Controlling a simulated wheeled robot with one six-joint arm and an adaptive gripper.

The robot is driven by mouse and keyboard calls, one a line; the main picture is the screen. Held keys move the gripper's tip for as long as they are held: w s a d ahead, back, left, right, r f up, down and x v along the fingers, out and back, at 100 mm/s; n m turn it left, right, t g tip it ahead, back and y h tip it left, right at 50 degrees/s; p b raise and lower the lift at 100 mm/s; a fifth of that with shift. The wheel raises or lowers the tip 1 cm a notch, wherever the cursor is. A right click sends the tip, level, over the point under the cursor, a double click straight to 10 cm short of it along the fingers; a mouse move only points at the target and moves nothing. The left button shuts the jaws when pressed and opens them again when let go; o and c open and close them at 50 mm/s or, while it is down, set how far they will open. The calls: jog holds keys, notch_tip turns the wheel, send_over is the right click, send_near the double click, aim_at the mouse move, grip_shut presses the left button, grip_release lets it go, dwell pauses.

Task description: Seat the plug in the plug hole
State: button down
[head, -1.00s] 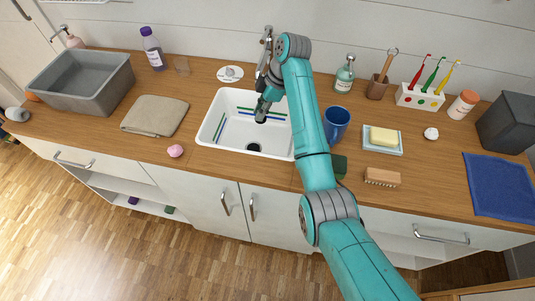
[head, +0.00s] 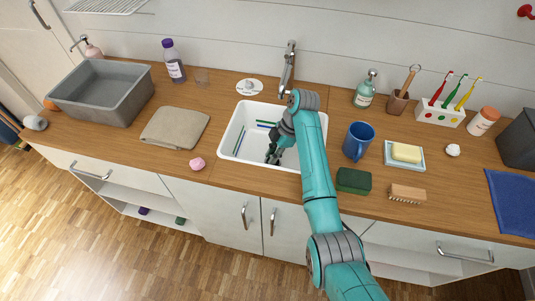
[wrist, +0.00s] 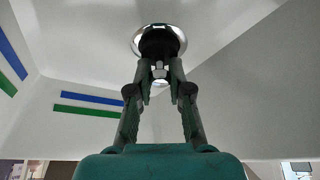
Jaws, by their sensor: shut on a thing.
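The white sink (head: 233,143) is set into the wooden counter. In the wrist view the plug hole (wrist: 137,37) shows as a chrome ring in its floor. My gripper (wrist: 160,66) points down at the ring and is shut on the plug (wrist: 158,47), a dark round piece with a small grey part between the fingertips. The plug overlaps the hole and covers its near part. I cannot tell whether it is above the hole or inside it. In the head view my gripper (head: 272,157) is low in the sink, and arm and fingers hide the plug and hole.
Blue and green stripes (wrist: 92,98) mark the sink wall. The tap (head: 288,68) stands behind the sink, beside a white disc with a knob (head: 249,87). A blue mug (head: 358,141) and green sponge (head: 353,180) stand close right of my arm; a cloth (head: 175,127) lies left.

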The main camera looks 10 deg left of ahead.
jog(key=shift+f, duration=0.5)
jog(key=shift+f, duration=0.1)
jog(key=c, duration=1.1)
grip_release()
